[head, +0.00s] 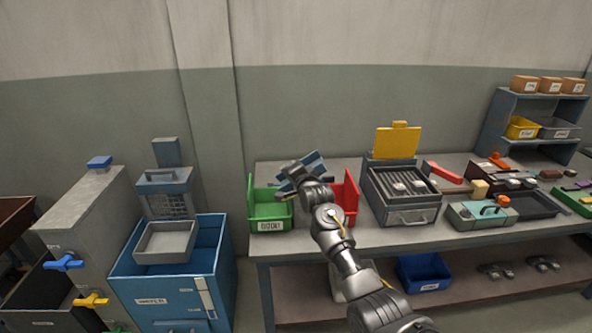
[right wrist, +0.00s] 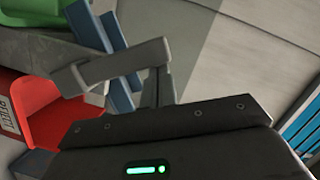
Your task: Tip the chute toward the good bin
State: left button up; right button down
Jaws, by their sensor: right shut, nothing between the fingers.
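The blue chute (head: 313,161) stands at the back of the bench between the green good bin (head: 270,211) and a red bin (head: 351,193). It looks tilted, lower on the left toward the green bin, but my arm hides much of it. My right gripper (head: 296,175) is shut and empty, right at the chute. In the right wrist view the shut fingers (right wrist: 161,86) are beside a grey bar that crosses the blue chute (right wrist: 122,50); contact is unclear. The green bin (right wrist: 28,12) and red bin (right wrist: 38,112) show at left there. My left gripper is out of view.
A tray oven with a raised yellow flap (head: 398,141) stands right of the red bin. A blue cabinet (head: 170,290) with a grey tray is left of the bench. A dark blue bin (head: 424,271) sits on the lower shelf.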

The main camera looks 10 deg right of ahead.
dwell(0.3)
jog(key=s+d+r, duration=0.1)
jog(key=s+d, duration=0.1)
jog(key=s, duration=0.3)
jog(key=s+d+r, duration=0.2)
jog(key=s, duration=0.3)
jog(key=shift+d+r, duration=0.3)
